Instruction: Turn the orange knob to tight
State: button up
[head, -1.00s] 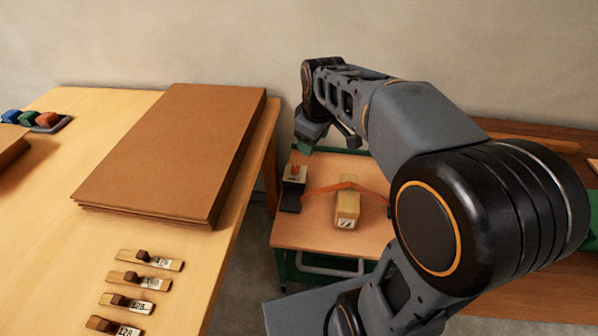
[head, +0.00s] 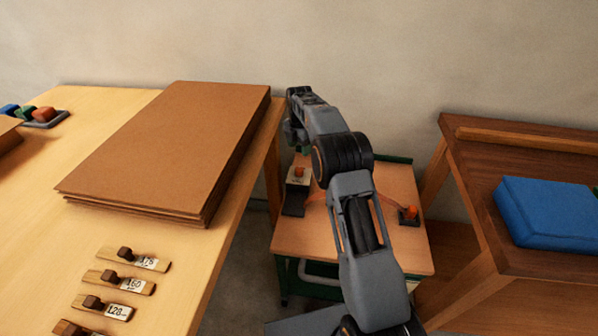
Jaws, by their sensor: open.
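A small green-framed cart (head: 300,236) stands between the two benches. An orange knob-like piece (head: 299,172) tops a pale block on a dark base at its left edge. A second orange knob-like piece (head: 409,213) sits on a dark base at its right. An orange strap (head: 317,196) runs between them, its middle hidden behind my arm. I cannot read any setting on either piece. My gripper (head: 297,141) is open, small in view and partly hidden, and appears above the left piece; I see no contact.
The left bench bears stacked brown sheets (head: 170,140), several wooden planes (head: 120,281) and a tray of coloured blocks (head: 46,118). A blue pad (head: 549,213) lies on the dark right bench (head: 470,165). The left bench edge is close to my gripper.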

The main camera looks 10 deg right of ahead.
aim_at(299, 168)
notch_tip(299, 168, down, 11)
jog(key=shift+f+b, duration=0.15)
jog(key=shift+b, duration=0.45)
jog(key=shift+c, duration=0.4)
jog(key=c, duration=0.8)
jog(key=shift+c, duration=0.2)
